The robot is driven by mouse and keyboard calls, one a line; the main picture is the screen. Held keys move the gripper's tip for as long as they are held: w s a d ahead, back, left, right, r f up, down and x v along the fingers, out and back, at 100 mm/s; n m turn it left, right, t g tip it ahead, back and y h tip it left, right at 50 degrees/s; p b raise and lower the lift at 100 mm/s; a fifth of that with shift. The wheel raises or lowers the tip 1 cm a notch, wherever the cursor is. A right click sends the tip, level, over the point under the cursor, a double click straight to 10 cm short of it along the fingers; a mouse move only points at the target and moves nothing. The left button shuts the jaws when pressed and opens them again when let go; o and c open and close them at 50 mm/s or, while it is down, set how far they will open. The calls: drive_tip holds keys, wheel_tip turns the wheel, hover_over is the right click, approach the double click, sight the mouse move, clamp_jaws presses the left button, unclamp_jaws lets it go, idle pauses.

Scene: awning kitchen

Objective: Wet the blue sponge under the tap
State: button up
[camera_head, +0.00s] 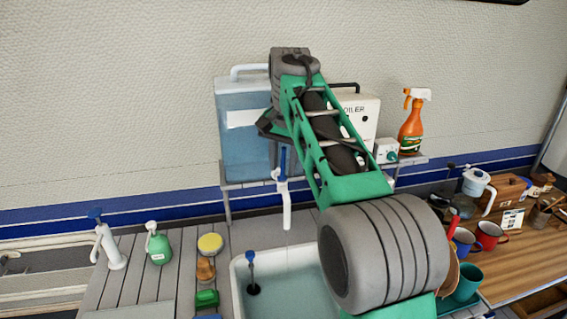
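A white tap (285,205) with a blue lever (282,160) hangs under the water tank, over the sink (238,290). A faint thin line shows under its spout; I cannot tell if it is running water. A blue edge (207,317) at the bottom of the picture, left of the sink, may be the blue sponge; it is mostly cut off. My green and grey arm reaches across the sink and up in front of the tank. A dark part (268,126) beside the arm near the tank may be my gripper. Its fingers and anything in them are hidden.
A clear blue water tank (245,150), a white boiler (362,112) and an orange spray bottle (411,125) stand on the shelf. Left of the sink are a green bottle (159,247), a yellow round item (210,243) and a green item (206,299). Mugs crowd the right.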

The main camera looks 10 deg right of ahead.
drive_tip(key=p+v, duration=0.6)
drive_tip(key=v, duration=0.1)
drive_tip(key=shift+r+p, duration=0.3)
drive_tip(key=shift+r, duration=0.1)
drive_tip(key=shift+s, duration=0.1)
